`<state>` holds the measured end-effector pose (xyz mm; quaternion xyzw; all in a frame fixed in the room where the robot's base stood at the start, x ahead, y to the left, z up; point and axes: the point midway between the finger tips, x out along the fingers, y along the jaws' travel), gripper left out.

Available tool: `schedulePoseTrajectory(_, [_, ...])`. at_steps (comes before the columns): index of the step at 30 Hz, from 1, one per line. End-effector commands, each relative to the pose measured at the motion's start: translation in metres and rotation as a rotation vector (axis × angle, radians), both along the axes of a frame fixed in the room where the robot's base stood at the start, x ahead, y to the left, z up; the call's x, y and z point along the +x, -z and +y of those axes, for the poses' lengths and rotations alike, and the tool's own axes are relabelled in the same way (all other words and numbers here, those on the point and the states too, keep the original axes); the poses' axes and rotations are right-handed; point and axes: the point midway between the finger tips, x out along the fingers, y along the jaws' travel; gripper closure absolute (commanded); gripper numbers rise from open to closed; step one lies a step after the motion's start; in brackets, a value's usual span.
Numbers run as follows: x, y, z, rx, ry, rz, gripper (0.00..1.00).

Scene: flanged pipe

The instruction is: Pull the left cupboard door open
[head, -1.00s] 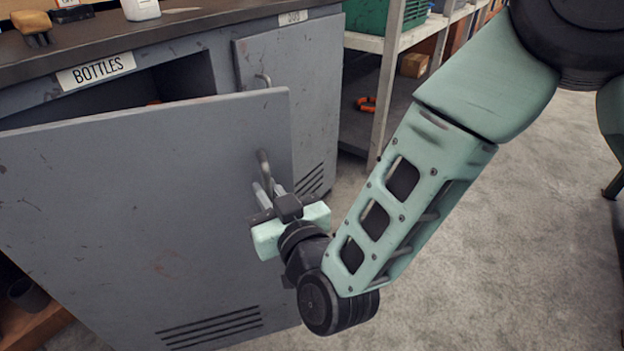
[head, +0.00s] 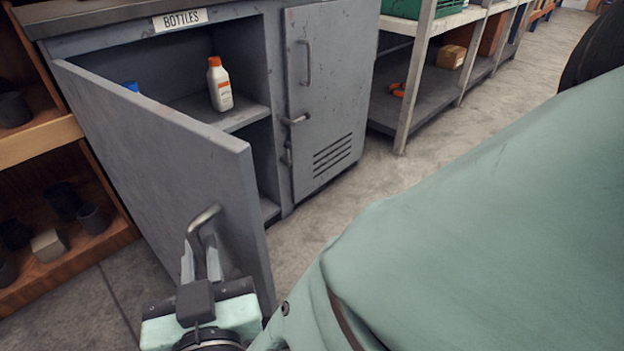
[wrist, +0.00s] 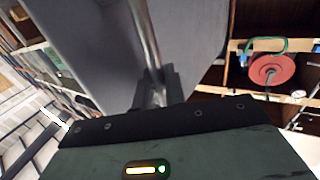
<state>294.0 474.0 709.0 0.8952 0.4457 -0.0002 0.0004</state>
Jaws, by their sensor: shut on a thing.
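My gripper (head: 201,262) is shut on the handle, at the bottom of the head view. In the wrist view the handle (wrist: 145,40) runs down between the fingers (wrist: 156,88), with the grey door behind it. Inside the cupboard a white bottle with an orange cap (head: 219,84) stands on a shelf (head: 240,115). A blue cap (head: 131,87) shows partly above the door's top edge.
The right cupboard door (head: 325,90) is shut. A metal shelf unit (head: 415,85) with a green crate (head: 430,8) stands to its right. A wooden shelf (head: 50,145) with several dark pots is at the left. Bare floor (head: 480,115) lies to the right.

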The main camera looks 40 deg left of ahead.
Motion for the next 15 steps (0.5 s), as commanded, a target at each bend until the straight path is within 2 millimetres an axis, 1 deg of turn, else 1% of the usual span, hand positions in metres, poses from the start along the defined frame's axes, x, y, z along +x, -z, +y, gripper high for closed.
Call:
schedulePoseTrajectory(1, [-0.012,0.0,0.003,0.003,-0.006,0.002,1.0])
schedulePoseTrajectory(6, [-0.034,0.0,0.008,0.002,-0.006,0.0,1.0])
schedulePoseTrajectory(10, [-0.042,0.0,0.01,0.002,-0.007,0.0,1.0])
schedulePoseTrajectory(15, [-0.044,0.0,0.011,0.001,-0.006,0.0,1.0])
